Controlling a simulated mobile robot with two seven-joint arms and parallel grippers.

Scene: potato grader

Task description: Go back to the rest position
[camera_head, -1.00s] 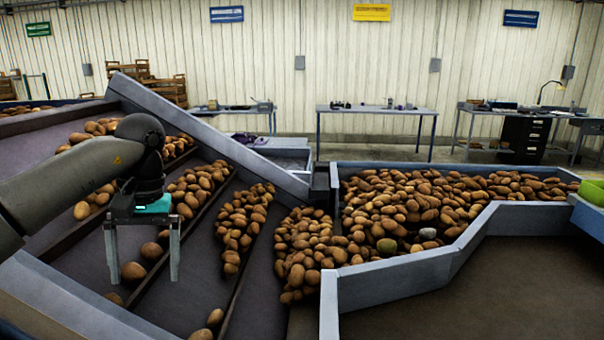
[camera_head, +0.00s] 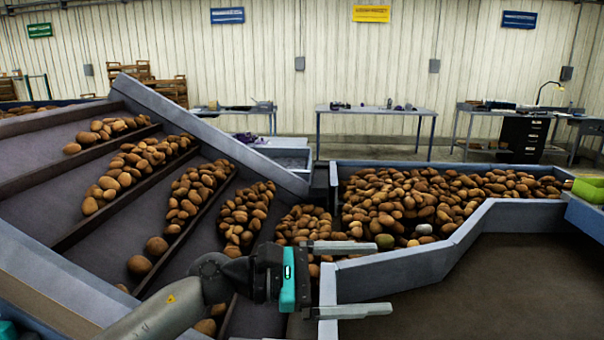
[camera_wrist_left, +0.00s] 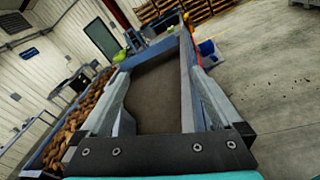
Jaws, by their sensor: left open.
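My left gripper (camera_head: 350,279) is open and empty in the head view. Its two fingers point right, one above the other, at the near left corner of the potato bin's grey wall. In the left wrist view its fingers (camera_wrist_left: 157,120) stand apart, with the brown flat surface between them in the background. My right gripper is in neither view.
Potatoes (camera_head: 400,205) fill the bin (camera_head: 400,275) at centre right. More potatoes lie in rows on the sloped lanes (camera_head: 150,205) at left. A green container (camera_head: 588,190) stands at the right edge. The brown surface (camera_head: 510,290) at lower right is clear.

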